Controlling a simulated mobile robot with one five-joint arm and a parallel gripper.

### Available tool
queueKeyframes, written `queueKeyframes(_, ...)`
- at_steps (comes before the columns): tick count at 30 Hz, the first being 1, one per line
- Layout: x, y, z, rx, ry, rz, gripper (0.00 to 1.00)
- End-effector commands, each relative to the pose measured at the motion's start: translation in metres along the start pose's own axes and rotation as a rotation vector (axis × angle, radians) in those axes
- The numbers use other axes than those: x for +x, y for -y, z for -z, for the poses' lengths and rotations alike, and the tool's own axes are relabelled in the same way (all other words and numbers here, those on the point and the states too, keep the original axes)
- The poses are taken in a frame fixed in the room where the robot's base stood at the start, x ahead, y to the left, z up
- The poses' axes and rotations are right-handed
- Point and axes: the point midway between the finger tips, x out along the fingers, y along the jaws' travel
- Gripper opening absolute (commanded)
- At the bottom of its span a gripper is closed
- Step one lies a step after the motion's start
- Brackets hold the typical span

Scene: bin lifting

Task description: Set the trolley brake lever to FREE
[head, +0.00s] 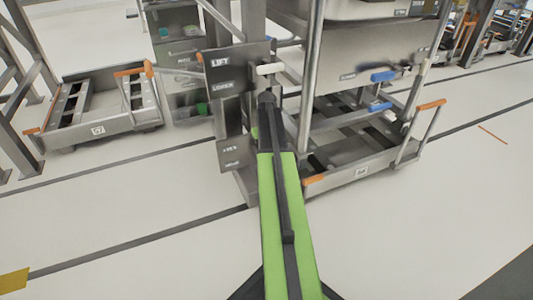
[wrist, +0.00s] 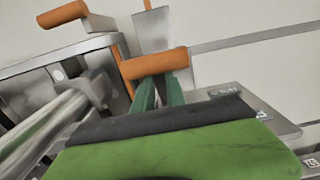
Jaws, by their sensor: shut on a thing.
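The trolley brake lever's orange grip (wrist: 153,63) lies across the tips of my gripper's two green fingers in the wrist view. My gripper (wrist: 158,90) is shut on this grip. The lever's shaft is mostly hidden behind the grip and fingers. A grey plate (wrist: 285,125) to the right carries a dark label that seems to read HOLD; no FREE label can be made out. In the head view my arm reaches forward to the trolley (head: 345,178) under the bin, and hides the lever and most of my gripper.
A steel bin (head: 370,50) is above the trolley. Another trolley (head: 95,115) stands at the left. The floor in front is clear.

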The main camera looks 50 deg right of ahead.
Motion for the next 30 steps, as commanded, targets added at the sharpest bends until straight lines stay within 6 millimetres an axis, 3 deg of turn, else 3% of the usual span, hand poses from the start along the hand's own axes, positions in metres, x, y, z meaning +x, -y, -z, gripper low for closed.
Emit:
queueKeyframes(2, 0.0, -0.002, 0.003, 0.001, -0.009, -0.004, 0.23)
queueKeyframes(19, 0.0, 0.001, 0.002, -0.002, -0.005, -0.001, 0.97)
queueKeyframes(26, 0.0, 0.001, 0.002, -0.002, -0.005, -0.001, 1.0)
queueKeyframes(30, -0.012, 0.002, 0.002, -0.003, -0.005, -0.001, 1.0)
